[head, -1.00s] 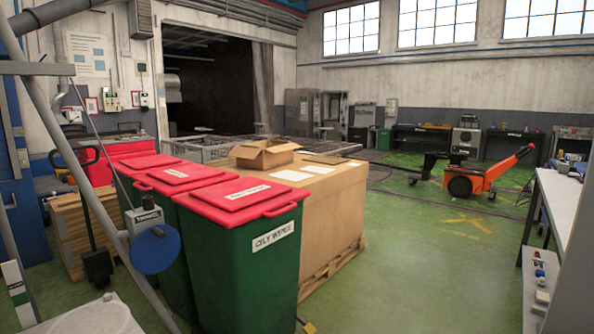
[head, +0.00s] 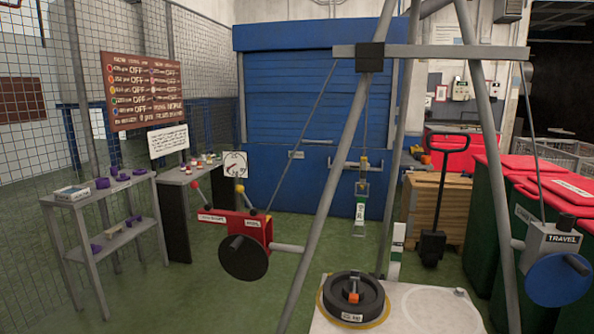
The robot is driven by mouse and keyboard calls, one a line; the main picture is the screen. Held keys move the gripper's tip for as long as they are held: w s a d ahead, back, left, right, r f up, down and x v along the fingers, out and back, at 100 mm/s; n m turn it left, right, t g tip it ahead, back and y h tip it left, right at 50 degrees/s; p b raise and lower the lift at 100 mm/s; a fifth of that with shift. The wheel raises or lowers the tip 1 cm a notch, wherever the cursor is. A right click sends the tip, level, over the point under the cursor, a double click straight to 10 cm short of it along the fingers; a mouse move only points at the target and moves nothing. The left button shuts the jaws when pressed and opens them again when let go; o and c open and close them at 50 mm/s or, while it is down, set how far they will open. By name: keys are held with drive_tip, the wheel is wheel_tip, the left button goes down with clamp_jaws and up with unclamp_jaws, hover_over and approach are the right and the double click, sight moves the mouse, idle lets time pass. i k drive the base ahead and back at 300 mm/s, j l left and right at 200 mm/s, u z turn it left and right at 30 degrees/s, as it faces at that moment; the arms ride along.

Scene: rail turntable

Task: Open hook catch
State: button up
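A hanging hook assembly (head: 363,188) is in the head view, right of the middle, on a thin line below the black trolley block (head: 370,57) of a grey frame. It has a blue and yellow-orange upper part and a white-and-green labelled piece at its lower end. It is too small to tell which part is the catch, or whether that is open. It hangs above and behind a dark round weight (head: 353,297) with an orange lug on top, which sits on a pale platform (head: 440,312). My gripper is not in view.
A red winch (head: 236,229) with a black wheel is on the frame's left leg; a grey winch marked TRAVEL (head: 552,238) with a blue wheel is at right. Slanted frame legs (head: 335,170) flank the platform. Shelves stand left. Green floor (head: 205,290) is open at front left.

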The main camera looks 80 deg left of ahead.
sight(363, 173)
drive_tip(key=u, duration=2.1)
drive_tip(key=i+j, duration=0.75)
drive_tip(key=i, duration=0.3)
drive_tip(key=i+j, duration=0.4)
drive_tip(key=i, duration=0.1)
